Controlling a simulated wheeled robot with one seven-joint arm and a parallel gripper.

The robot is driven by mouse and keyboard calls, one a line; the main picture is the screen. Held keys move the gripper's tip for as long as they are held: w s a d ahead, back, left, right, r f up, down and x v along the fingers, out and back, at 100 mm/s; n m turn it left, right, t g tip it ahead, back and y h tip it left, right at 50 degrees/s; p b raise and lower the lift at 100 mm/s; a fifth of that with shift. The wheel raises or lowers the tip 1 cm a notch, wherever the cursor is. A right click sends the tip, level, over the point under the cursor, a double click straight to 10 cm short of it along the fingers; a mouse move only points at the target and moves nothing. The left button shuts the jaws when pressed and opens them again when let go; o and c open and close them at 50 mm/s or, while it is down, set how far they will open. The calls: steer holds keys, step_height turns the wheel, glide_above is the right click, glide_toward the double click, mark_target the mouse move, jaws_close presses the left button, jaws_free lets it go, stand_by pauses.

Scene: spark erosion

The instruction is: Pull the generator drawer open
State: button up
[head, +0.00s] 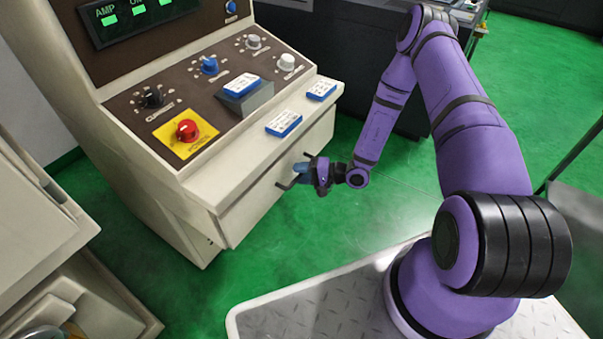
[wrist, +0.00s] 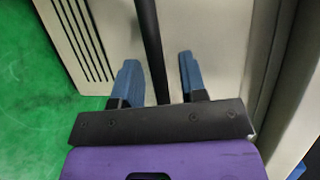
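The generator (head: 130,100) is a cream console with a dark control panel. A dark bar handle (head: 284,184) is on that face, partly hidden by my gripper. My gripper (head: 301,172) is at the handle. In the wrist view, the handle (wrist: 150,40) runs between my two blue fingers (wrist: 158,82), with a gap visible on each side. My fingers are apart and point at the cream face (wrist: 205,40).
Blue-and-white boxes (head: 284,123) lie on the ledge above the drawer. A red emergency knob (head: 187,130) is on the panel. Green floor (head: 290,235) is clear in front of the generator. Another cream machine (head: 40,235) stands at left. Vent slots (wrist: 80,35) show in the wrist view.

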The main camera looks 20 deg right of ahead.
jaws_close()
steer(key=s+d, duration=0.7)
steer(key=s, duration=0.3)
steer(key=s+d, duration=0.8)
steer(key=s, duration=0.3)
steer(key=shift+s+d, duration=0.15)
steer(key=shift+d, duration=0.15)
jaws_free()
